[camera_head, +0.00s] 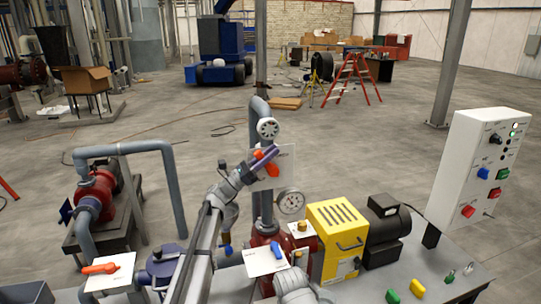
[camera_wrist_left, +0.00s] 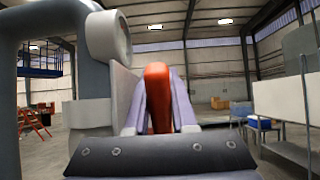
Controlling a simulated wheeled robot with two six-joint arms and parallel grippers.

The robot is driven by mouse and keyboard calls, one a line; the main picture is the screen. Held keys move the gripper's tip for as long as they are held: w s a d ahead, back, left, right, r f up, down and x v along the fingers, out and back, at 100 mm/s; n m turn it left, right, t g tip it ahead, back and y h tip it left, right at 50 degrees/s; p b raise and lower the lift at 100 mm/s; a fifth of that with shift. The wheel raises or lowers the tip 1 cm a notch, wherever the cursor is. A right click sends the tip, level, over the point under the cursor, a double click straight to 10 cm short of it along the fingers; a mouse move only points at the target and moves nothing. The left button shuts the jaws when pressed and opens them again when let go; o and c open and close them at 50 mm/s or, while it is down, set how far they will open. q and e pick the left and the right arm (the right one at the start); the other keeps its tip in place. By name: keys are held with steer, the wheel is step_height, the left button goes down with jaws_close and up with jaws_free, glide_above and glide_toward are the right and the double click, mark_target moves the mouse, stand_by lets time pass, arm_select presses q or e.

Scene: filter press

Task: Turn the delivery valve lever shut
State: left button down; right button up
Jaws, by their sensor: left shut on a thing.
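The delivery valve lever is an orange handle (camera_head: 270,168) on the grey vertical pipe, in front of a white plate (camera_head: 286,160). My left gripper (camera_head: 262,160) reaches up to it from the lower left, its purple fingers shut around the handle. In the left wrist view the orange lever (camera_wrist_left: 158,92) stands upright between the two pale fingers (camera_wrist_left: 158,115) of this gripper. The fingers hide part of the lever and most of the valve body. The lettering on the plate is too small to read.
A round white fitting (camera_head: 268,129) sits just above the lever, and a gauge (camera_head: 290,201) below right. Another orange lever (camera_head: 100,268) is at lower left, and a blue lever (camera_head: 277,250) near the pipe's base. A yellow-and-black pump unit (camera_head: 338,240) and control box (camera_head: 480,165) stand right.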

arm_select(q)
steer(key=c, duration=0.7)
jaws_free()
steer(key=b+v, duration=0.4)
steer(key=v, duration=0.3)
steer(key=shift+s+a+f+b, duration=0.15)
steer(key=shift+a+f+b, duration=0.05)
steer(key=shift+a+b, duration=0.15)
steer(key=shift+c, duration=0.2)
